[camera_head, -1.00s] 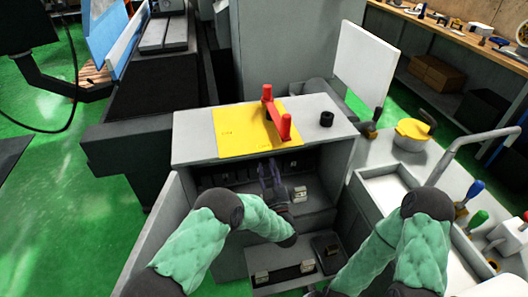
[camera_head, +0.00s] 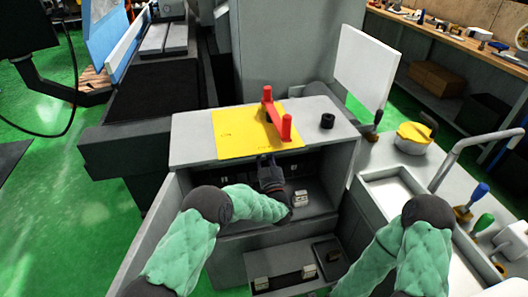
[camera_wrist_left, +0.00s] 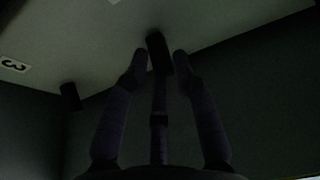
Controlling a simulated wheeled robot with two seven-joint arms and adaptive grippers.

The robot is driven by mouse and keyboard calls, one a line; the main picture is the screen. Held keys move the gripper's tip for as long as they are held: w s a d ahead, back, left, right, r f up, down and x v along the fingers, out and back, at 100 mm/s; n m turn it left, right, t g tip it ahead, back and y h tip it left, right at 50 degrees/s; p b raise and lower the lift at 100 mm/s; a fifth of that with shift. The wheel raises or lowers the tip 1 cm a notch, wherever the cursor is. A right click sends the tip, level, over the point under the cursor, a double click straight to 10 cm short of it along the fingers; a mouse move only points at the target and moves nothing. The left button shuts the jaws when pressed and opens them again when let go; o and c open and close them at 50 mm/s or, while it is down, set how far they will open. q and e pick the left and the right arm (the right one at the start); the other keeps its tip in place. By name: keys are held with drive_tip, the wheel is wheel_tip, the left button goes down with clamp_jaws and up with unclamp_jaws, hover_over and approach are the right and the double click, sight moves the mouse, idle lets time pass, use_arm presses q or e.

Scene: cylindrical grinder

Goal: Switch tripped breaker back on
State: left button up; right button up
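The breakers sit inside an open grey cabinet (camera_head: 300,134). My left gripper (camera_head: 266,160) reaches into its upper opening, just below the top edge. In the left wrist view, the fingers of my left gripper (camera_wrist_left: 160,64) are apart, one on each side of a dark breaker lever (camera_wrist_left: 157,50). I cannot tell whether they touch it. A second dark lever (camera_wrist_left: 70,96) stands to the left, near a white label with a 3 (camera_wrist_left: 14,64). The view is dark, so lever positions are hard to compare.
A yellow plate (camera_head: 232,134) and a red handle (camera_head: 268,112) are on the cabinet top, with a black knob (camera_head: 327,121) to the right. A lower shelf holds small parts (camera_head: 308,271). A grey tray (camera_head: 392,190) stands at right.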

use_arm(q)
drive_tip(key=shift+a+f, duration=0.1)
drive_tip(key=shift+f, duration=0.05)
clamp_jaws()
drive_tip(key=r+g+p, duration=0.1)
drive_tip(key=g+p, duration=0.1)
drive_tip(key=p, duration=0.2)
drive_tip(key=shift+a+r+p, duration=0.15)
drive_tip(key=shift+a+p, duration=0.05)
drive_tip(key=shift+p, duration=0.2)
drive_tip(key=o, duration=0.7)
unclamp_jaws()
drive_tip(key=shift+w, duration=0.1)
drive_tip(key=shift+a, duration=0.2)
drive_tip(key=shift+d+h, duration=0.2)
drive_tip(key=shift+h, duration=0.2)
